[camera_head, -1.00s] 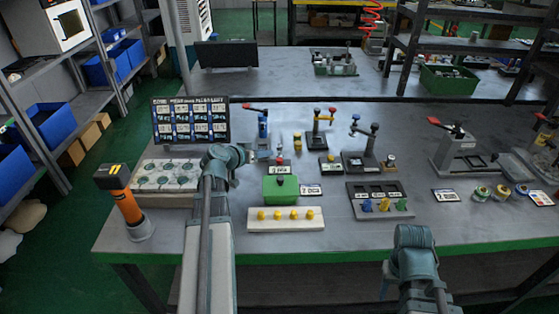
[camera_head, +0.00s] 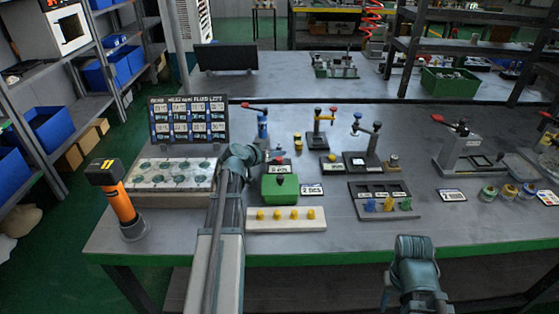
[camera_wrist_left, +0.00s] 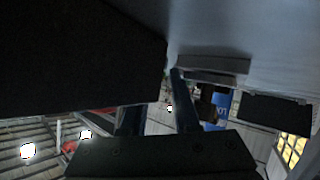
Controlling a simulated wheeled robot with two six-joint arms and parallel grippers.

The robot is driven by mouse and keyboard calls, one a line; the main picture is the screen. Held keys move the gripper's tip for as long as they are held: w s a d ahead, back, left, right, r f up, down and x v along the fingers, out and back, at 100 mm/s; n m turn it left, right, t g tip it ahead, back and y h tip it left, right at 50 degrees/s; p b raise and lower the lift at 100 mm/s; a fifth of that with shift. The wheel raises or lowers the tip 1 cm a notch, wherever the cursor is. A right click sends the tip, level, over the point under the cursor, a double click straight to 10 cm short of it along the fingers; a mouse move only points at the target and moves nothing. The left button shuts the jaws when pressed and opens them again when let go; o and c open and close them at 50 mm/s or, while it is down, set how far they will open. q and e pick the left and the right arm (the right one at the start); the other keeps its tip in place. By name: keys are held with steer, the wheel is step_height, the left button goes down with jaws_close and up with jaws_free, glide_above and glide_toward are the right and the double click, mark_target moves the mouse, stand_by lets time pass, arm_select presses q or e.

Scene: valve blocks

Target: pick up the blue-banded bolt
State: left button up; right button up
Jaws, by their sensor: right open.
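A small dark rack (camera_head: 384,187) holds a blue bolt-like piece (camera_head: 370,205) beside another blue piece and a yellow one. Their bands are too small to tell, so I cannot say which is the blue-banded bolt. My left gripper (camera_head: 275,156) is above the table just behind the green box (camera_head: 281,188), left of the rack. Its fingers (camera_wrist_left: 158,110) show dark in the left wrist view, with a gap between them. Whether anything is held is unclear. My right gripper (camera_head: 386,293) is open, low in front of the table edge, and partly hidden by its arm.
A white strip with yellow knobs (camera_head: 286,218) lies in front of the green box. Valve stands (camera_head: 362,150) rise behind the rack. A pale tray (camera_head: 170,174), a sign board (camera_head: 188,118) and an orange-black tool (camera_head: 116,195) are at the left.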

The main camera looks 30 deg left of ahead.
arm_select(q)
steer(key=shift+c, duration=0.2)
jaws_close()
steer(key=shift+r, duration=0.2)
arm_select(e)
steer(key=shift+r, duration=0.2)
